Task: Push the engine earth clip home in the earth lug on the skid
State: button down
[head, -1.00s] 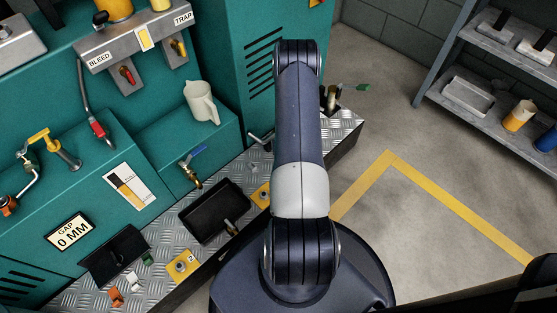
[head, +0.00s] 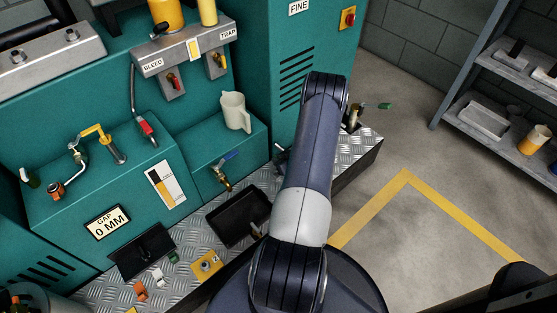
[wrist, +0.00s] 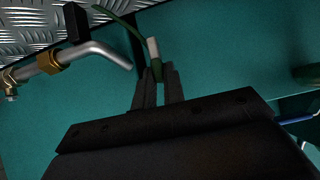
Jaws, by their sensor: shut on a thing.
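In the wrist view, my gripper (wrist: 156,78) is shut on the engine earth clip (wrist: 154,50), a small green piece with a pale tip standing up between the fingers. A green cable (wrist: 112,20) runs from beside it to the upper left. In the head view my arm hides the gripper and clip. I cannot make out the earth lug for certain; a black block (wrist: 75,23) stands on the tread-plate skid (wrist: 30,22), up and left of the clip. The clip appears apart from that block.
A bent silver pipe with a brass fitting (wrist: 47,62) lies close left of my fingers. In the head view, a black tray (head: 238,216), a cream jug (head: 235,112) and a brass tap (head: 222,178) are left of my arm. Open floor (head: 400,240) lies right.

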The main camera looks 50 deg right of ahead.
dwell(0.3)
notch_tip(320, 180, down, 6)
jog(key=b, duration=0.5)
jog(key=shift+b, duration=0.3)
jog(key=shift+b, duration=0.6)
dwell(1.7)
jog(key=shift+f+b, duration=0.3)
jog(key=shift+f, duration=0.1)
jog(key=shift+f+b, duration=1.15)
jog(key=shift+f, duration=0.05)
jog(key=c, duration=1.4)
grip_release()
jog(key=d+p+v, duration=0.1)
jog(key=p+v, duration=0.3)
jog(key=v, duration=0.7)
jog(key=shift+a, duration=0.45)
